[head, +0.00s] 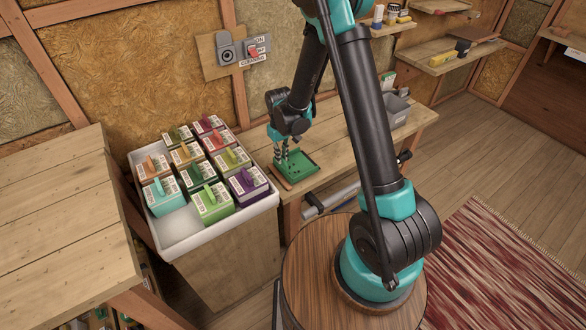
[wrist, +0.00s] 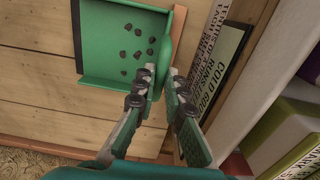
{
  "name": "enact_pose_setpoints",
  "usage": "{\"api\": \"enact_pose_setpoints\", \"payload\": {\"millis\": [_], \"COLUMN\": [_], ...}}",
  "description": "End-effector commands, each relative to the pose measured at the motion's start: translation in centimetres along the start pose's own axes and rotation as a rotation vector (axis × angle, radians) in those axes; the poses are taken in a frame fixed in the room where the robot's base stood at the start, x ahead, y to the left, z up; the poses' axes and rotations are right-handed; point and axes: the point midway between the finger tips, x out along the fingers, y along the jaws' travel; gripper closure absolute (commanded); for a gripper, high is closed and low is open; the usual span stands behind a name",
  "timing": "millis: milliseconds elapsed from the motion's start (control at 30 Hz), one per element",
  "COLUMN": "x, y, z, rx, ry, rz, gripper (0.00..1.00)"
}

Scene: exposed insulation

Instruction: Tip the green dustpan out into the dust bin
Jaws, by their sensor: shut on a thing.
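The green dustpan (head: 299,168) is at the left end of the wooden workbench. It holds several small dark bits, clear in the wrist view, where the pan (wrist: 98,55) fills the top left. My gripper (head: 281,161) is over the pan's left side. In the wrist view my gripper (wrist: 157,76) has its two fingers on either side of a green part at the pan's edge, shut on it. A grey open container (head: 396,112) stands farther back on the bench, partly behind my arm; I cannot tell if it is the dust bin.
A white tray (head: 178,246) of several coloured, labelled boxes stands close left of the dustpan. A bare wooden table (head: 60,215) is at far left. The workbench (head: 335,150) has clear room right of the pan. A wall switch (head: 252,52) is above.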

Motion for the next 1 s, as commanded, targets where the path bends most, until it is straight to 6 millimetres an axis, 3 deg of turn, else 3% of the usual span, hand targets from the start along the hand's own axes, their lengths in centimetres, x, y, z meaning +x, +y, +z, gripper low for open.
{"api": "enact_pose_setpoints", "payload": {"millis": [533,1000], "x": [-3.9,-4.3], "y": [0.0,0.0], "z": [0.0,0.0], "rx": [0.0,0.0], "ry": [0.0,0.0], "rz": [0.0,0.0], "gripper": [1.0,1.0]}}
